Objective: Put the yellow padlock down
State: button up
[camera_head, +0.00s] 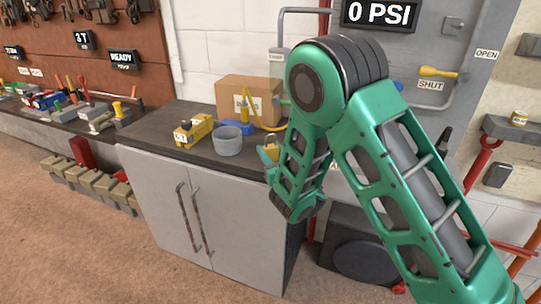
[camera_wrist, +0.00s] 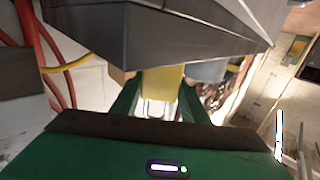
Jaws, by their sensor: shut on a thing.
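The yellow padlock (camera_head: 271,149) shows as a small yellow patch at the end of my arm in the head view, mostly hidden by my gripper (camera_head: 268,157). In the wrist view the yellow padlock (camera_wrist: 162,80) sits between the two green fingers of my gripper (camera_wrist: 158,100), with a pale metal loop toward the palm. My gripper is shut on it. In the head view it is beside the right end of the dark cabinet top (camera_head: 165,118). I cannot tell whether the padlock touches anything else.
On the cabinet top stand a yellow block-like object (camera_head: 194,131), a grey round pot (camera_head: 228,141), a blue object (camera_head: 238,128) and a cardboard box (camera_head: 262,93). A yellow hose (camera_head: 262,124) hangs by the box. The front left of the top is clear. Pipes run up the wall behind.

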jog(key=shift+f, duration=0.35)
jog(key=shift+f, duration=0.15)
jog(key=o, duration=1.2)
